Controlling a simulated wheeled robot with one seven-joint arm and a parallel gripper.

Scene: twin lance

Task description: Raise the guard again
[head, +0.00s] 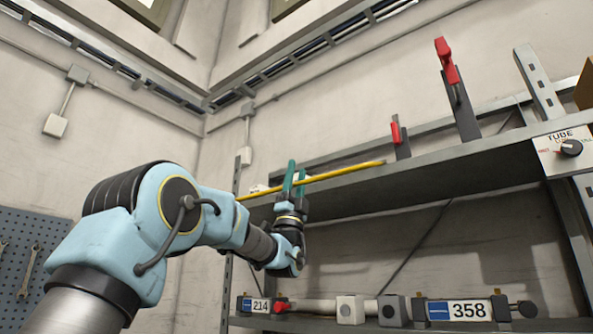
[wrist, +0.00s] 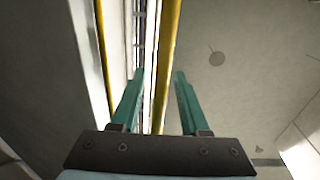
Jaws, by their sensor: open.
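A long yellow bar, which looks like the guard (head: 345,172), slants along the front of the upper shelf in the head view, its right end higher. My gripper (head: 296,172) is at the bar's left part, its green fingers pointing up. In the wrist view my gripper (wrist: 159,73) is open, and a yellow bar (wrist: 167,55) runs between the two fingers, nearer the left one. I see clear space between the bar and the right finger; contact with the left one I cannot tell. A second yellow strip (wrist: 104,50) shows further left.
Two red-topped levers (head: 447,62) (head: 395,132) stand on the upper shelf (head: 450,157). A panel marked TUBE (head: 553,152) with a black knob is at right. Below, a lower shelf bears units labelled 214 (head: 260,305) and 358 (head: 467,310), joined by a tube.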

